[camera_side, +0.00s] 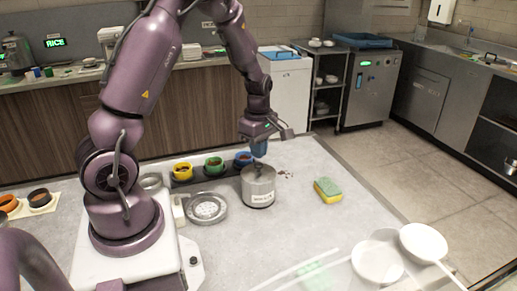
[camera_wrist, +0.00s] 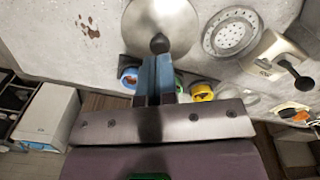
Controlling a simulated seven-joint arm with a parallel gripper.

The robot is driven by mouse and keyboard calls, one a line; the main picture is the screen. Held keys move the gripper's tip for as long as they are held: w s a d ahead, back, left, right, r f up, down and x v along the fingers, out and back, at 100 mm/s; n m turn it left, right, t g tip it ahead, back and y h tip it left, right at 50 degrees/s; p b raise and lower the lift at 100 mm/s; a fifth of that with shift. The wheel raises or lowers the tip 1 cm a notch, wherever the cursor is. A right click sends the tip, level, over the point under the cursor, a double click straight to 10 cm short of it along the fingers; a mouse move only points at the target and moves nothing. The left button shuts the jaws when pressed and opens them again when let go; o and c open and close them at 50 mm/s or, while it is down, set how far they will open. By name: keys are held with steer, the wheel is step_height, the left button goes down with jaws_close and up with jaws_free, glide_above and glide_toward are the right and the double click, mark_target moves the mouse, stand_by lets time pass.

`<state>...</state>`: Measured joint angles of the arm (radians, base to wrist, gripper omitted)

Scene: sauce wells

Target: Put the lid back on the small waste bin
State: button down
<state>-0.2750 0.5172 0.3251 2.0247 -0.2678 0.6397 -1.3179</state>
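The small waste bin (camera_side: 259,191) is a short grey metal cylinder with a white label, upright on the counter. The round metal lid (camera_wrist: 178,22) has a dark knob in its middle and shows at the top of the wrist view. In the side view the lid is over the bin's mouth; I cannot tell whether it is fully seated. My gripper (camera_side: 259,152) points down above the bin. Its blue fingers are close together with their tips at the knob, and appear shut on it. In the wrist view the fingers (camera_wrist: 157,62) hide part of the knob. The bin's body is hidden there.
A perforated metal dish (camera_side: 207,207) lies left of the bin. Yellow (camera_side: 182,172), green and blue sauce pots stand in a dark holder behind. Crumbs lie right of the bin, then a sponge (camera_side: 328,190). White bowls (camera_side: 422,243) are at front right.

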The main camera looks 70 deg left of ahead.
steer(key=shift+f, duration=1.15)
steer(key=shift+r, duration=3.5)
steer(key=shift+s+d+f+m, duration=0.1)
steer(key=shift+s+m, duration=0.15)
steer(key=shift+m, duration=0.75)
steer(key=s+d+r+m+t, duration=0.2)
steer(key=s+d+r+m, duration=0.3)
steer(key=d+r+m, duration=0.3)
steer(key=s+d+r+m+t, duration=0.3)
steer(key=s+d+r+m, duration=0.3)
steer(key=m, duration=0.8)
steer(key=d+r, duration=0.2)
steer(key=d, duration=0.2)
steer(key=shift+d+r+t, duration=0.2)
steer(key=shift+d+t, duration=0.1)
steer(key=shift+d, duration=0.1)
